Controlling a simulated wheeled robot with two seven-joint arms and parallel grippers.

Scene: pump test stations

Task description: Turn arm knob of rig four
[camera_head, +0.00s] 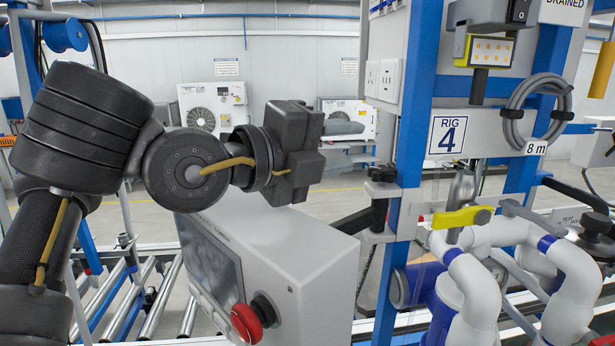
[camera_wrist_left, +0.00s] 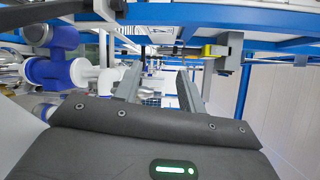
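The rig four sign (camera_head: 447,135) is on the blue and white frame at the right of the head view. A black knob (camera_head: 383,173) tops the clamp of a black support arm (camera_head: 345,220) on the frame's left post; it looks like the arm knob. My left gripper (camera_head: 305,152) is left of this knob, apart from it and slightly higher. I cannot make out the knob in the wrist view. My right gripper is not in view.
The grey control box (camera_head: 275,265) with a screen and red stop button (camera_head: 246,324) stands below my left gripper. White pipes with a yellow valve handle (camera_head: 462,217) are at the right. A coiled grey hose (camera_head: 538,110) hangs on the frame. Rollers (camera_head: 155,300) lie at lower left.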

